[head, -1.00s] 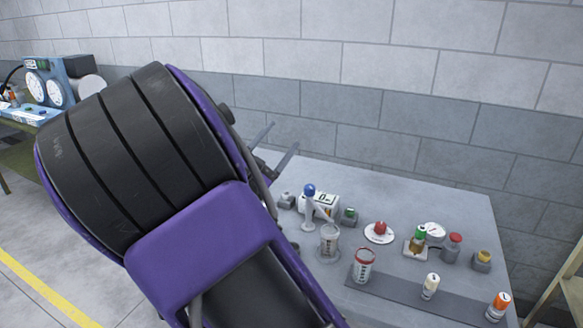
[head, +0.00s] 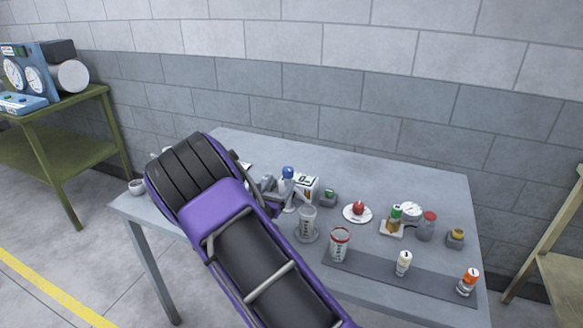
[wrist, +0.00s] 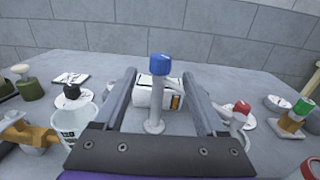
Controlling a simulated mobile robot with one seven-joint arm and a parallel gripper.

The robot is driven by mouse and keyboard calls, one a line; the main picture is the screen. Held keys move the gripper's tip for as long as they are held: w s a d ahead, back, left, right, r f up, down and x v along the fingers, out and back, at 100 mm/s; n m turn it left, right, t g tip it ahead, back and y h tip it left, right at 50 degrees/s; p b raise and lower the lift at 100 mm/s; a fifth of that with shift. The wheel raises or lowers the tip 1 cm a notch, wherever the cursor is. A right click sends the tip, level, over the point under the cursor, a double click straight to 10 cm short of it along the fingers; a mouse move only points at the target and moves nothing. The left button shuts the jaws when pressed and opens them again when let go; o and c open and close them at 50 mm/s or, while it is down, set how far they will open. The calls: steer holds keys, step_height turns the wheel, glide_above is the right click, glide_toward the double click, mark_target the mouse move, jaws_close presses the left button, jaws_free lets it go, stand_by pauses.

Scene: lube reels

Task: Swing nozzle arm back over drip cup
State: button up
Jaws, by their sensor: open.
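The nozzle arm's grey post with a blue knob (head: 288,172) stands on the bench. In the wrist view the blue knob (wrist: 160,64) and post show between my fingers, with a short arm reaching right behind the right finger. My gripper (wrist: 159,78) is open around the post's line; contact cannot be told. In the head view my gripper (head: 268,187) is partly hidden by my arm. A clear cup with dark markings (head: 307,222) stands just right of the post. In the wrist view a clear marked cup (wrist: 72,140) stands left of the left finger; which is the drip cup I cannot tell.
A white box with a display (head: 307,185) stands behind the post. The bench's back right is clear.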

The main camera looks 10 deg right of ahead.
mark_target(291, 167)
steer(key=x, duration=0.9)
steer(key=shift+w+d, duration=0.2)
steer(key=shift+w, duration=0.1)
steer(key=shift+c, duration=0.3)
jaws_close()
stand_by(0.6)
